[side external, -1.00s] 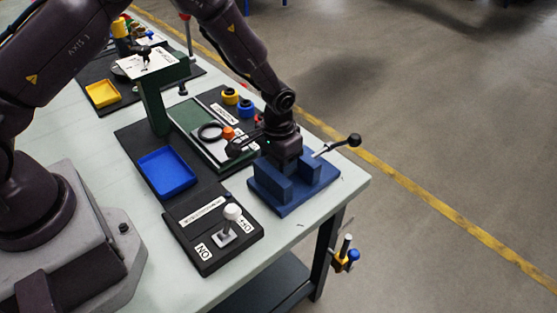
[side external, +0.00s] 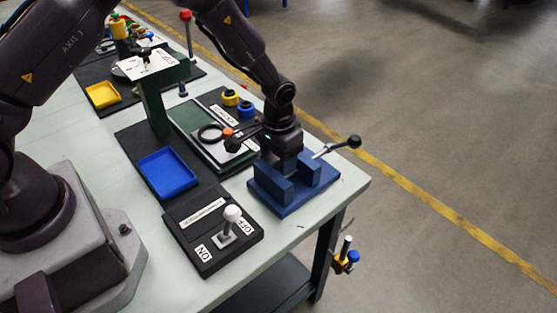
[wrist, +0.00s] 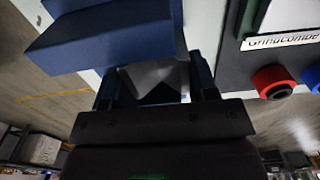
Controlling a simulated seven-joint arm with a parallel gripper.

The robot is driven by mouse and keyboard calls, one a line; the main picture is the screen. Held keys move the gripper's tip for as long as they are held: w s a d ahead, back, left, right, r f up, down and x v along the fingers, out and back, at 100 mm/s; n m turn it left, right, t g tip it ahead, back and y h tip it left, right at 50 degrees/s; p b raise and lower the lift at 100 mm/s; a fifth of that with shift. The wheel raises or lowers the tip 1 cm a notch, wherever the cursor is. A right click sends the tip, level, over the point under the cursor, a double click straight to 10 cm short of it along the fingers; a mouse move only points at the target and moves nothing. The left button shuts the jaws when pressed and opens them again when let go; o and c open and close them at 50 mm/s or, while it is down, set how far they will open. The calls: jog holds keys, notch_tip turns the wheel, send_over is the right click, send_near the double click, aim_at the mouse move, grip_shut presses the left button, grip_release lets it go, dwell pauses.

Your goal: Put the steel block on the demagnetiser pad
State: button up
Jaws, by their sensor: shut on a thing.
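My gripper (side external: 287,163) is just above the blue vise (side external: 290,206), its fingers pointing down between the vise jaws. In the wrist view my gripper (wrist: 155,88) is shut on a grey piece, which looks like the steel block (wrist: 150,75); it is partly in shadow. In the side view the block is hidden by the fingers and vise. The vise also shows in the wrist view (wrist: 105,35), close to the fingers. I cannot tell for sure which surface is the demagnetiser pad; a black panel (side external: 205,258) with a white-knobbed lever and ON/OFF labels stands in front.
A blue tray (side external: 167,173) lies left of the vise. A green-bordered plate with a dark ring (side external: 211,133) and a green post (side external: 154,108) stand behind. The vise handle (side external: 347,143) sticks out right. A yellow tray (side external: 103,94) is farther back. The table edge is close.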

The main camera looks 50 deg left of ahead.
jog(key=shift+r, duration=2.7)
jog(key=shift+r, duration=0.1)
jog(key=shift+w+d+r, duration=0.2)
jog(key=shift+r, duration=0.15)
jog(key=shift+s+d+r, duration=0.25)
jog(key=shift+s+r, duration=0.75)
jog(key=shift+s, duration=0.2)
jog(key=s, duration=0.6)
jog(key=n, duration=0.4)
send_near(207, 209)
jog(key=shift+n, duration=0.3)
jog(key=shift+f, duration=3.35)
